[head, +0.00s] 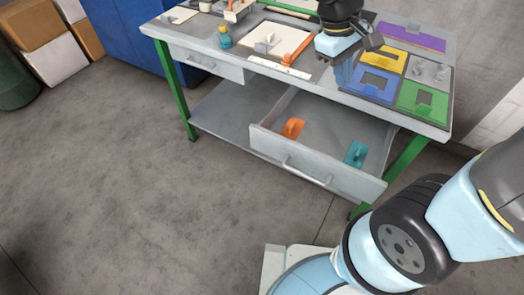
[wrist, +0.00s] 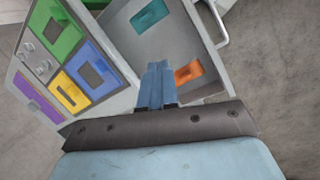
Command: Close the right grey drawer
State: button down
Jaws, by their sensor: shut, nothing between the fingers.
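The right grey drawer (head: 352,181) is pulled well out from under the workbench in the head view. Its bar handle (head: 306,172) is on the front panel. The drawer also shows in the wrist view (wrist: 190,45), with its handle (wrist: 219,22) at the top right. My gripper (head: 344,74) is above the tabletop's front edge, behind and above the open drawer. Its fingers are shut and empty in the wrist view (wrist: 157,82), touching nothing that I can see.
The left grey drawer (head: 205,66) is shut or nearly so. Open floor (head: 150,200) lies in front.

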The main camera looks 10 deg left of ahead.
jog(key=s+a+f+n+t+h, duration=0.45)
jog(key=a+f+n, duration=0.35)
jog(key=a+f, duration=0.25)
jog(key=s+a+f+n+t+h, duration=0.3)
jog(key=s+a+f+n+t, duration=0.15)
jog(key=a+f+n, duration=0.6)
jog(key=n+t+y, duration=0.4)
jog(key=n+t, duration=0.1)
jog(key=t, duration=0.2)
send_near(263, 144)
jog(key=x, duration=0.6)
jog(key=shift+w+d+r, duration=0.1)
jog(key=shift+w+d, duration=0.1)
